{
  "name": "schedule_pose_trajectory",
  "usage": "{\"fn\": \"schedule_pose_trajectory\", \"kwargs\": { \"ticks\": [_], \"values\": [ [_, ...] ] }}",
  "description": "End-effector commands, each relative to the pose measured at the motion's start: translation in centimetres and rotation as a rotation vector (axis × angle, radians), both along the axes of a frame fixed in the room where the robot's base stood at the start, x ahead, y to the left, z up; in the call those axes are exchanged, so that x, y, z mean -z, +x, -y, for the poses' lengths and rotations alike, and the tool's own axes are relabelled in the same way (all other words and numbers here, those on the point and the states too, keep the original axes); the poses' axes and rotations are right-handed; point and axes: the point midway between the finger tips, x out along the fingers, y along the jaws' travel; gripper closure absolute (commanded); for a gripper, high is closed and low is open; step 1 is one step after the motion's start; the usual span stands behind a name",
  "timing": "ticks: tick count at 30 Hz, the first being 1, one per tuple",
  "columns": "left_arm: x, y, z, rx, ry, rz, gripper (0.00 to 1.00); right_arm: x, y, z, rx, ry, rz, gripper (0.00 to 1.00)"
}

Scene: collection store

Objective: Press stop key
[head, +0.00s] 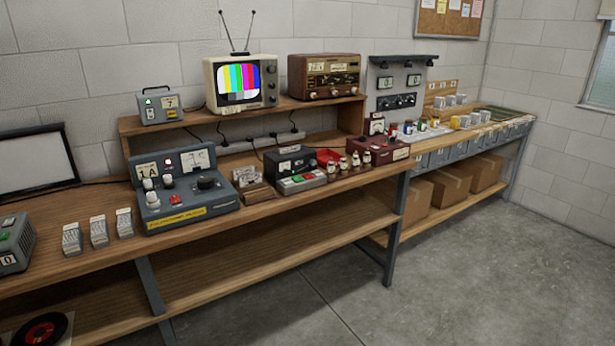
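A dark grey box with meters (290,160) stands on the workbench near the middle of the head view. On its sloping front are a red key (308,176) and a green key (297,179) side by side. A grey device (14,243), cut by the left edge, has a green part on top. I cannot read any key label, so I cannot tell which is the stop key. Neither gripper is in view.
A television (240,83) and a radio (325,76) stand on the raised shelf. Several small bottles (344,164) and a dark red box (378,150) are right of the keyed box. The concrete floor (400,290) in front is clear.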

Motion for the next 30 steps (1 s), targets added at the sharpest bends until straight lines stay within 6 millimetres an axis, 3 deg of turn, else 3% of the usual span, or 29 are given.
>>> {"fn": "schedule_pose_trajectory", "kwargs": {
  "ticks": [17,30],
  "values": [
    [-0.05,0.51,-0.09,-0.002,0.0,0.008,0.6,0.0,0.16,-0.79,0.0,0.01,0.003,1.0],
    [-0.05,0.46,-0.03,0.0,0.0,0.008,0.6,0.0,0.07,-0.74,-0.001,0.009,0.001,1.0]
  ]
}}
